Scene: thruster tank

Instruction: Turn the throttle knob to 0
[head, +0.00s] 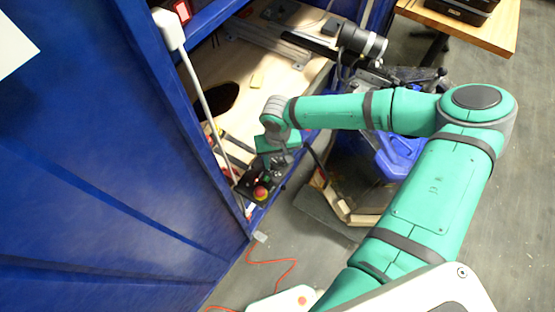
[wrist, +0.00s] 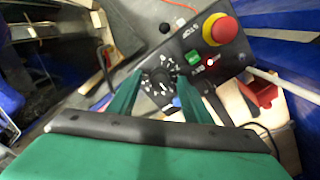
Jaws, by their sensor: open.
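The throttle knob (wrist: 160,84) is a dark dial with white marks on a black control panel (wrist: 228,62), in the middle of the wrist view. Where its pointer stands is too small to tell. My gripper (wrist: 158,78) is open, with its two green fingers on either side of the dial in that view. Whether the fingers touch the knob cannot be told. In the head view my gripper (head: 274,160) is over the panel (head: 250,186) and hides the knob.
A red emergency stop button on a yellow base (wrist: 219,29) sits on the panel, with a green switch (wrist: 193,57) near it. A white pole (head: 208,105) and blue tank wall (head: 110,170) stand left of the panel. A red cable (head: 280,262) lies on the floor.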

